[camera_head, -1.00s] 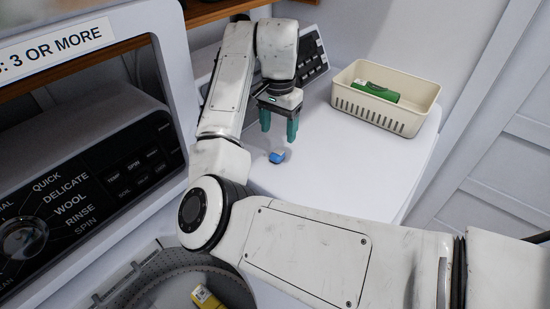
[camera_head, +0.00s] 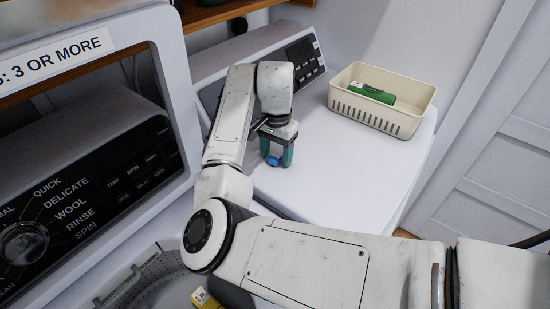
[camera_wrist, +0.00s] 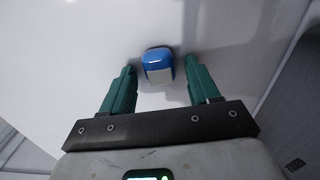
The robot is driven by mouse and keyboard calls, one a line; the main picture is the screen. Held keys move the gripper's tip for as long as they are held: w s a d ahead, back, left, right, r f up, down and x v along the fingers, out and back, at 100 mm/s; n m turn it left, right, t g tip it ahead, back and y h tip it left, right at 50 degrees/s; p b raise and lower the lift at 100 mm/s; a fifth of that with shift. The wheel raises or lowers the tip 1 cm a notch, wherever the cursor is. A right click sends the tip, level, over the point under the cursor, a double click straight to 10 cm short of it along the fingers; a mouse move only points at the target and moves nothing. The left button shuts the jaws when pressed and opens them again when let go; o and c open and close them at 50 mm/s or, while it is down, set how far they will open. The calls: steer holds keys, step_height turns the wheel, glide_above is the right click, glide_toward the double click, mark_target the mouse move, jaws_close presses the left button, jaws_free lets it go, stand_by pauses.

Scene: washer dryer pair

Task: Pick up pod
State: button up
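The pod (camera_head: 273,160) is a small blue and white piece lying on the white top of the machine. In the wrist view the pod (camera_wrist: 157,66) sits just beyond and between the two green fingertips, blue on the far side and white on the near side. My gripper (camera_head: 276,158) points down right over it. In the wrist view my gripper (camera_wrist: 160,76) is open, with a gap between each finger and the pod. Whether the fingertips touch the surface cannot be told.
A cream basket (camera_head: 384,117) holding a green box (camera_head: 373,93) stands at the back right of the white top (camera_head: 325,160). A control panel (camera_head: 301,62) rises behind. At lower left is an open drum (camera_head: 165,285) with a yellow item (camera_head: 205,299). The large washer panel (camera_head: 90,190) stands left.

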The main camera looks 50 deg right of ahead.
steer(key=c, duration=1)
steer(key=shift+r, duration=0.1)
